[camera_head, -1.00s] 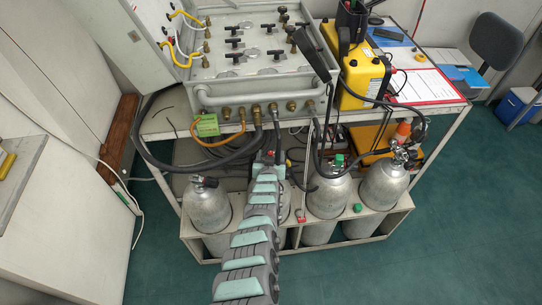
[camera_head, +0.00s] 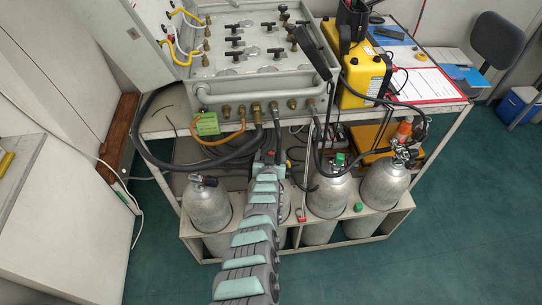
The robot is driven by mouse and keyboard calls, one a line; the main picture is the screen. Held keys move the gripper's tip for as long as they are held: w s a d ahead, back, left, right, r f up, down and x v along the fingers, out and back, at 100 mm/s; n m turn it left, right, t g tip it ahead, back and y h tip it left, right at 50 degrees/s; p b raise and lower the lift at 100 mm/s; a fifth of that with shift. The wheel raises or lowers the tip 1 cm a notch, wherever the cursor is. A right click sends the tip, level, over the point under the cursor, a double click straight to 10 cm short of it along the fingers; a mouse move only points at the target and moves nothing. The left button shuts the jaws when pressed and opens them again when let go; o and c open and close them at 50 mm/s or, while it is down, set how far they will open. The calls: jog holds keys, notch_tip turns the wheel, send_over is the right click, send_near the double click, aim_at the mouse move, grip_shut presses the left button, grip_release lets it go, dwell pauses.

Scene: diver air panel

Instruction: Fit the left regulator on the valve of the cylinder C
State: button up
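Several grey cylinders stand in a rack (camera_head: 400,222) under the panel (camera_head: 262,95). I see no letters on them, so I cannot confirm which is C; third from the left is a cylinder (camera_head: 328,197) with a green-topped item (camera_head: 340,159) at its neck. The far right cylinder (camera_head: 385,187) has a metal fitting with a black hose (camera_head: 404,153) on its valve. The far left cylinder (camera_head: 207,207) has a dark valve knob. My arm hides most of another cylinder. My gripper (camera_head: 271,153) is at the arm's far end among hoses; its fingers and any regulator in it are too small to make out.
Black hoses and an orange hose (camera_head: 220,139) hang from the panel's front ports. A yellow case (camera_head: 362,80) and a red-edged sheet (camera_head: 428,84) lie on the cart top. Red (camera_head: 302,216) and green (camera_head: 358,207) caps are on the rack's front edge. The floor in front is clear.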

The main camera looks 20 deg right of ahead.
jog(key=o, duration=0.3)
jog(key=shift+s+a, duration=0.1)
jog(key=shift+s+a+r+p, duration=0.15)
jog(key=shift+s+p, duration=0.05)
jog(key=shift+p, duration=0.35)
jog(key=p+v, duration=0.8)
jog(key=shift+r, duration=0.2)
jog(key=shift+s, duration=0.35)
jog(key=shift+s+a+r+p, duration=0.25)
jog(key=shift+s+p, duration=0.2)
jog(key=shift+s, duration=0.15)
jog(key=shift+w, duration=0.1)
